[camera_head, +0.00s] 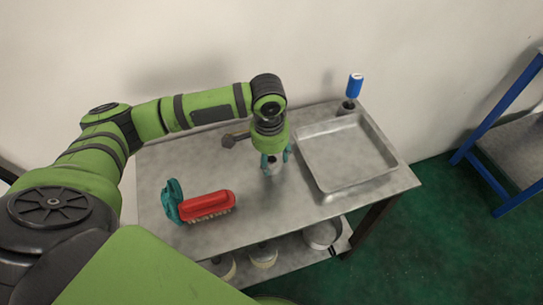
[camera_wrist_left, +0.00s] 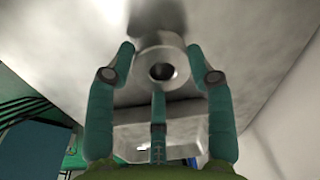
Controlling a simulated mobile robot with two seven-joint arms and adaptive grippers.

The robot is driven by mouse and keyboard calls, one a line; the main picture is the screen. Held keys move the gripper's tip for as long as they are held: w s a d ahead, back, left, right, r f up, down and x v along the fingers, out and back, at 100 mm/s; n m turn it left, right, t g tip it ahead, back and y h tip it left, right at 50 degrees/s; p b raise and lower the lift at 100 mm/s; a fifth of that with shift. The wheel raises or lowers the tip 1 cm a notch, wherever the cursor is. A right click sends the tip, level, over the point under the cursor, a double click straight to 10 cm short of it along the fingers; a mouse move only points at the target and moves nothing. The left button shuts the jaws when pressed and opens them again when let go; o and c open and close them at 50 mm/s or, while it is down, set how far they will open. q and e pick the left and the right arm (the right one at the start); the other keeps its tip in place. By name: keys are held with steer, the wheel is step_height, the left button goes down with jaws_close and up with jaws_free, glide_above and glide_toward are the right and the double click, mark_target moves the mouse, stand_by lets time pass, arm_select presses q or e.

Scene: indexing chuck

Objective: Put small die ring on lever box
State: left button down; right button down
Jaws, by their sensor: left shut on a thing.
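My left gripper (camera_head: 274,164) points down over the middle of the metal table, with its teal fingers around a small grey metal piece (camera_head: 273,171). In the left wrist view a round grey ring with a dark central hole (camera_wrist_left: 162,66) sits between the fingers (camera_wrist_left: 160,85); I take it to be the small die ring. A wider grey cylindrical body (camera_wrist_left: 158,18) shows behind it. My right gripper is not in view.
A shallow metal tray (camera_head: 345,183) lies right of the gripper. A blue-and-white bottle (camera_head: 354,86) stands in a dark holder behind it. A red brush (camera_head: 207,205) and a teal item (camera_head: 172,200) lie at the front left. Round parts (camera_head: 263,256) sit on the lower shelf.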

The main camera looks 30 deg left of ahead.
arm_select(q)
steer(key=shift+c, duration=2.3)
jaws_free()
